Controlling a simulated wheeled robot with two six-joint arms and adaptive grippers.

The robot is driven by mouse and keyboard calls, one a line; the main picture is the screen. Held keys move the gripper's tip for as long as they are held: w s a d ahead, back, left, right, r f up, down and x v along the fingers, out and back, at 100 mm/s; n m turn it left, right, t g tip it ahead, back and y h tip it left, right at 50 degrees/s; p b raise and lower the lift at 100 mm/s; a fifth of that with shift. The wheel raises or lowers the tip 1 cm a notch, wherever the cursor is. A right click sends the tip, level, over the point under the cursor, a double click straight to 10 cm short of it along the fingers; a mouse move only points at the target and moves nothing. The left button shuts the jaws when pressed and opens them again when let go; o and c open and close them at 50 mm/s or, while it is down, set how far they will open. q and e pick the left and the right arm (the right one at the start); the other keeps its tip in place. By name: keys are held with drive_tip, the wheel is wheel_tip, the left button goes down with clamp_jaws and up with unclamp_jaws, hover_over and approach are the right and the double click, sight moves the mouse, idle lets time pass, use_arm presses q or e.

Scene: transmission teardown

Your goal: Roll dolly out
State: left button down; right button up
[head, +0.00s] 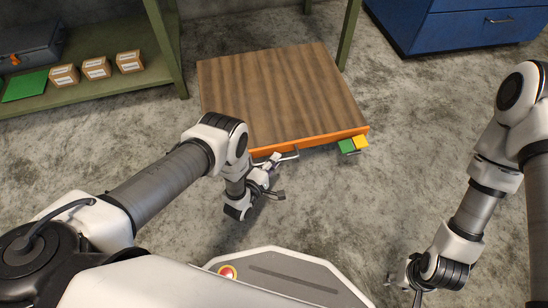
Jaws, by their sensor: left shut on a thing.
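The dolly (275,88) is a low platform with a brown wooden deck and an orange front edge. It stands on the floor at the top middle of the head view, partly between the legs of a green bench. A grey bar-like handle (290,156) shows at its front edge. My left gripper (270,178) is at this front edge, shut on the handle; my wrist hides part of the contact. My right gripper (405,288) hangs low at the bottom right, well apart from the dolly. Its fingers are too small and dark to read.
Green and yellow blocks (348,147) sit at the dolly's front right corner. The green bench's lower shelf (110,92) holds small boxes, a green plate and a grey case. A blue cabinet (455,25) stands at the top right. The concrete floor between dolly and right arm is clear.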

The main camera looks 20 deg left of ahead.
use_arm(q)
drive_tip(key=c, duration=1.2)
unclamp_jaws()
drive_tip(key=v, duration=1.2)
